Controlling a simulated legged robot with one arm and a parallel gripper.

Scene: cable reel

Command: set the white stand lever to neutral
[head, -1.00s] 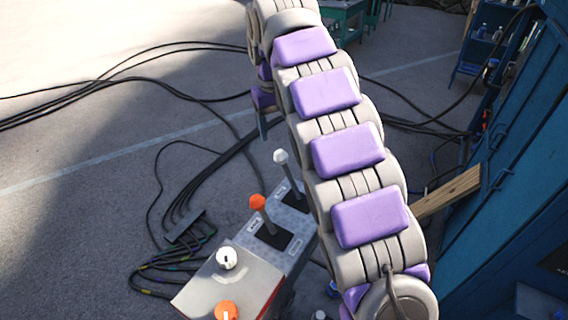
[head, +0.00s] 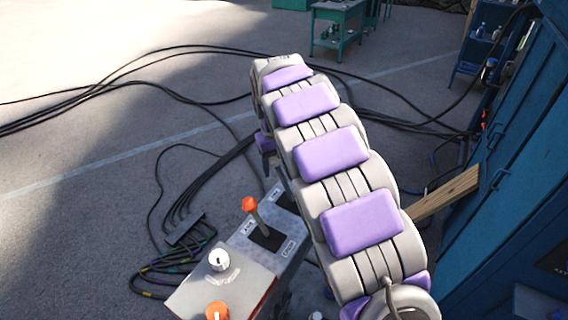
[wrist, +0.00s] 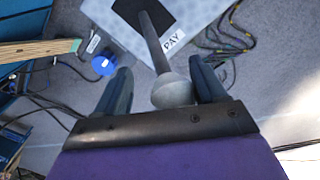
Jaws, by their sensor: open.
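The white stand lever's pale round knob (wrist: 173,91) sits between the two dark fingers of my gripper (wrist: 161,66) in the wrist view. The fingers are open, one on each side, with gaps to the knob. The lever's dark shaft (wrist: 153,42) runs up to a black slot plate beside a label reading "PAY". In the head view my arm and gripper (head: 268,164) hide the knob; part of the slot plate (head: 287,198) shows on the control stand (head: 262,258). The lever's exact setting cannot be told.
An orange-knobbed lever (head: 250,204) stands close left of my gripper. A white dial (head: 219,260) and an orange dial (head: 217,310) sit nearer on the stand. A wooden plank (head: 446,193) and blue cabinet (head: 515,170) are to the right. Cables (head: 183,245) lie left.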

